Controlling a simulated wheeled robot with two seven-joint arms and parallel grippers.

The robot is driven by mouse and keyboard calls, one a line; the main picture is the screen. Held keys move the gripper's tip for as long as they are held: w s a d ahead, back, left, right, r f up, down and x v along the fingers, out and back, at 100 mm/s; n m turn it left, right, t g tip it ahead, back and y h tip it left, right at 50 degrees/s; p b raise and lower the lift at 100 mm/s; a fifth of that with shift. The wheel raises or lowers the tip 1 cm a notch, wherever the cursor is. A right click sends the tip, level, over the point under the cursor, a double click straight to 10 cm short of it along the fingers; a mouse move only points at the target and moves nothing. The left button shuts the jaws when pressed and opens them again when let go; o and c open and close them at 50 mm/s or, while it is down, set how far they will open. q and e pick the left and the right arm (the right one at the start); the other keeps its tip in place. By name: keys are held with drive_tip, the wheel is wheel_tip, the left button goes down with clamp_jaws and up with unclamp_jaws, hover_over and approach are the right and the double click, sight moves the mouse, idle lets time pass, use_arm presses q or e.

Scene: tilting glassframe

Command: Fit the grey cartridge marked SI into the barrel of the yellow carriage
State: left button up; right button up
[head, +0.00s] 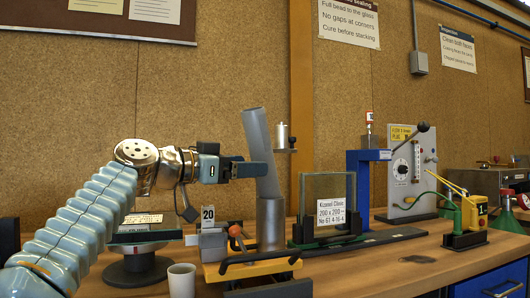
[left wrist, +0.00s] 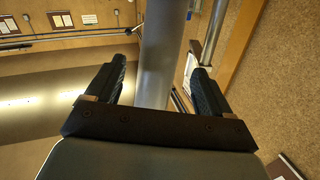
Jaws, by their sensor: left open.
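My left gripper (head: 243,168) reaches in from the left, its fingers at a tall grey tube (head: 259,145). In the left wrist view the gripper (left wrist: 157,85) is open, with the grey tube (left wrist: 162,60) passing between its fingers. The tube leans to the left above an upright grey cylinder (head: 271,222); I cannot tell how they join. No SI mark is readable on either. A yellow base (head: 222,272) with a black handle stands at the front, below the cylinder; it may be the carriage. My right gripper is not in view.
A framed glass pane (head: 322,200) stands right of the cylinder, before a blue post (head: 357,190). A white cup (head: 181,281) and a block marked 20 (head: 208,216) stand left. A yellow device (head: 468,222) and gauge panel (head: 408,170) are farther right. The front right bench is mostly clear.

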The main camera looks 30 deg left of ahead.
sight(270, 166)
use_arm(q)
drive_tip(key=p+x, duration=0.2)
drive_tip(key=x, duration=0.4)
drive_tip(key=shift+w+f+p, duration=0.1)
drive_tip(key=shift+w+p, duration=0.05)
drive_tip(key=shift+p, duration=0.25)
drive_tip(key=shift+w+d+f, duration=0.15)
drive_tip(key=shift+w+d, duration=0.05)
drive_tip(key=shift+w, duration=0.05)
clamp_jaws()
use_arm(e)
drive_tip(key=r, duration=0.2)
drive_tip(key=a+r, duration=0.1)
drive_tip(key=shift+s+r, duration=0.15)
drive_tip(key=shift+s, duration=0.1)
